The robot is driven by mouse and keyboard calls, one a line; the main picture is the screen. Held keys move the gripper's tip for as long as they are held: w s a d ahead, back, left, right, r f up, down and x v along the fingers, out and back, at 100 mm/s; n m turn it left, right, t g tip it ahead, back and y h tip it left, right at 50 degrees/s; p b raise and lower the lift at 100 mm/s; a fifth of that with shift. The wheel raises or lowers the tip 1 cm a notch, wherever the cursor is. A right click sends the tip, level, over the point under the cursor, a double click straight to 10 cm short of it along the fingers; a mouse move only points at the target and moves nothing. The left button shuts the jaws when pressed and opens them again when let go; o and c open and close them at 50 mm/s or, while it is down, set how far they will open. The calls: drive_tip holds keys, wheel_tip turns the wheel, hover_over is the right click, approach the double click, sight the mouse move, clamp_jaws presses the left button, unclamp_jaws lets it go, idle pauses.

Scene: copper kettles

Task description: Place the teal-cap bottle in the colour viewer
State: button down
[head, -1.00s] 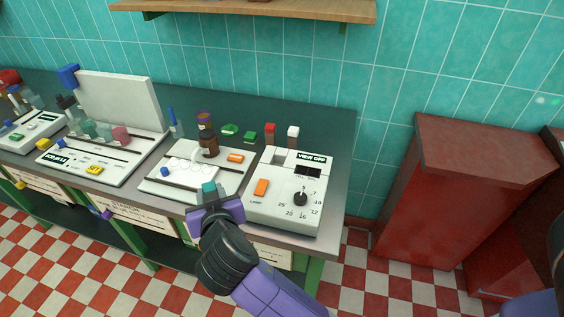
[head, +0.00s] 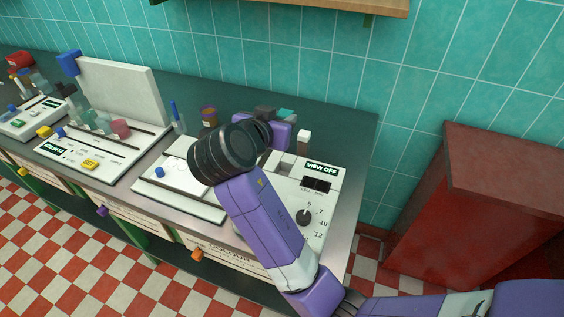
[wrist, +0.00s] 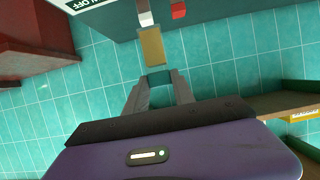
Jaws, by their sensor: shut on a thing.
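The teal-cap bottle shows its teal cap (head: 287,115) at my gripper in the head view. In the wrist view its yellowish body (wrist: 151,47) sticks out beyond the fingertips. My gripper (wrist: 155,80) is shut on it near the cap. In the head view my gripper (head: 276,117) is above the back of the colour viewer, and hides most of the bottle. The colour viewer (head: 327,201) is a white box with a "VIEW OFF" label, a dark display and a black dial. My arm covers its left part. A pale opening (head: 285,161) shows near its back edge.
A brown-capped bottle (head: 209,116) is left of my gripper. A white panel instrument (head: 120,92) stands further left. A wooden shelf (head: 340,6) hangs above.

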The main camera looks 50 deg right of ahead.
wheel_tip(320, 180, down, 14)
drive_tip(key=shift+a+r+p, duration=0.1)
drive_tip(key=shift+r+p, duration=0.1)
drive_tip(key=shift+p, duration=0.2)
drive_tip(key=shift+f, duration=0.15)
drive_tip(key=c, duration=1.1)
unclamp_jaws()
drive_tip(key=shift+o, duration=0.2)
drive_tip(key=shift+r, duration=0.3)
drive_tip(key=b+v, duration=0.1)
drive_tip(key=v, duration=1)
drive_tip(key=shift+s+a+b, duration=0.1)
drive_tip(key=shift+a+b, duration=0.25)
drive_tip(key=shift+a, duration=0.1)
